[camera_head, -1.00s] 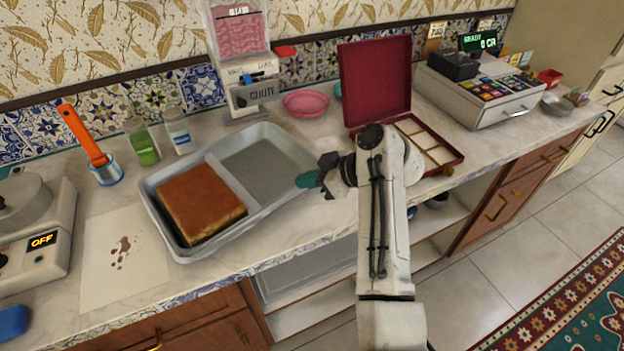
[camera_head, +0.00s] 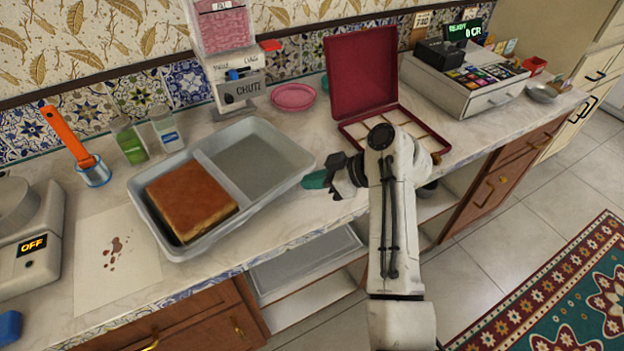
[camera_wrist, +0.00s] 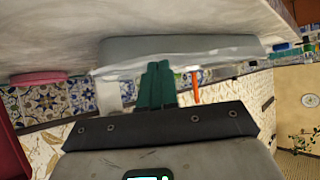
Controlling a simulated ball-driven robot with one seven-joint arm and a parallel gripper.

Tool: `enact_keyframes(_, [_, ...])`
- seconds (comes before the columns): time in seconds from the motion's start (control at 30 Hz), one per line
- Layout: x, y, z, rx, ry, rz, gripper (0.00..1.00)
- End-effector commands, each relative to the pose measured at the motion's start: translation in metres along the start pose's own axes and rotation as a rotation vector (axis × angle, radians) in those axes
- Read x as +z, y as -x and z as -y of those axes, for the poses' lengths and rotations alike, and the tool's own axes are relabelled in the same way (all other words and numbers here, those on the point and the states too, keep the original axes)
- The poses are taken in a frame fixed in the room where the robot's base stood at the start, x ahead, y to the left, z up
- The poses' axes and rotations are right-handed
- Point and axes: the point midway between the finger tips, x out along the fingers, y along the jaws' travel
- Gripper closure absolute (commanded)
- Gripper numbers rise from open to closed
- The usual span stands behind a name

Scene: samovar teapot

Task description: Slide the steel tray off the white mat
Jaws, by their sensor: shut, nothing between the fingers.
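The steel tray (camera_head: 290,140) is a grey two-compartment tray on the marble counter. A brown cake-like slab (camera_head: 192,200) lies in its left compartment; the right one is empty. The white mat (camera_head: 100,285), with dark red spots, lies flat at the left. The tray's left rim is close to the mat's right edge; I cannot tell whether they still overlap. My gripper (camera_head: 312,180) is shut and empty, its green fingertips close to the tray's right rim; contact is unclear. In the wrist view, the fingers (camera_wrist: 156,86) are together before the tray's grey side (camera_wrist: 200,45).
An open red box (camera_head: 365,75) stands right of my gripper. Behind the tray are a chute dispenser (camera_head: 240,90), a pink bowl (camera_head: 293,96), two jars and a can with an orange-handled tool (camera_head: 68,135). A scale-like appliance (camera_head: 30,245) stands far left.

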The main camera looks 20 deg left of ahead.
Motion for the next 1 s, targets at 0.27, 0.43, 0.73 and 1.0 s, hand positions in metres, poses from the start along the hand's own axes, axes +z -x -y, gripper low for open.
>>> enact_keyframes(0.27, [-0.001,0.0,0.0,0.001,0.001,-0.001,1.0])
enact_keyframes(0.43, [-0.001,0.0,0.0,0.001,0.001,-0.001,1.0])
enact_keyframes(0.73, [-0.001,0.0,0.0,0.001,0.001,-0.001,1.0])
enact_keyframes(1.0, [-0.012,0.008,0.0,0.001,0.002,0.0,1.0])
